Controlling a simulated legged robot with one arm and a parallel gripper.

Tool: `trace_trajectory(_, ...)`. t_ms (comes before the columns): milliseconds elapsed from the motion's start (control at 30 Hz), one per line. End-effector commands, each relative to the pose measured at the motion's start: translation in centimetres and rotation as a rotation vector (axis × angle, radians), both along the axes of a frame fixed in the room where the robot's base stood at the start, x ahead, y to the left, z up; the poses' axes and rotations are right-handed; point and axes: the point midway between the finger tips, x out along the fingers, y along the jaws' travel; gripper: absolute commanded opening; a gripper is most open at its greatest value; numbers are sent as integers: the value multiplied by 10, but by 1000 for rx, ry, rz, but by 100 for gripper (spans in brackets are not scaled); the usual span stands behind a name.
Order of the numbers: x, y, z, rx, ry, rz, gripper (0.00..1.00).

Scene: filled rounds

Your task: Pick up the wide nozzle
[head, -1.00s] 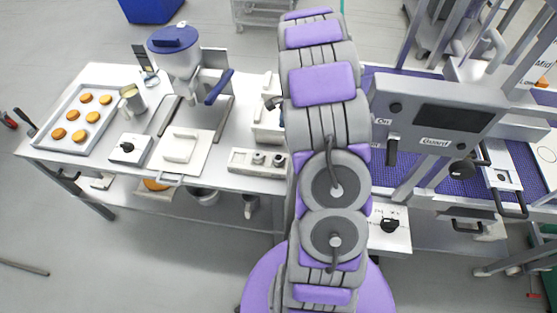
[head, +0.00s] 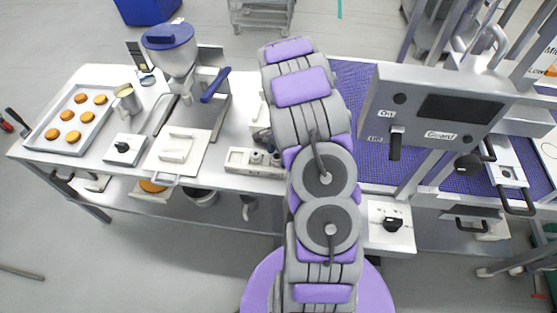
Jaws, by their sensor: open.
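A pale block (head: 236,161) at the front edge of the left table holds small dark round parts (head: 257,157) that may be nozzles. They are too small for me to tell which one is wide. My arm rises through the middle of the view, and its upper end stands to the right of and beyond this block. My gripper is hidden behind the arm, so I cannot see its jaws or whether anything is near them.
A depositor with a blue-lidded hopper (head: 168,37) stands on the table. Left of it are a tray (head: 105,107) of orange rounds, a metal jug (head: 129,100) and a knob box (head: 124,148). A white board (head: 191,163) lies in front. A guarded purple conveyor (head: 356,85) is at right.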

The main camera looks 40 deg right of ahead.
Motion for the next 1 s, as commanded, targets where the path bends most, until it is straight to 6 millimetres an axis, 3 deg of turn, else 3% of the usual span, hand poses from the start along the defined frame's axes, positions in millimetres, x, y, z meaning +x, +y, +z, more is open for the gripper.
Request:
trace_trajectory(233,0,-2,-2,3,0,0,69)
trace_trajectory(833,0,-1,-2,2,1,0,12)
trace_trajectory(1000,0,-2,-2,3,0,0,9)
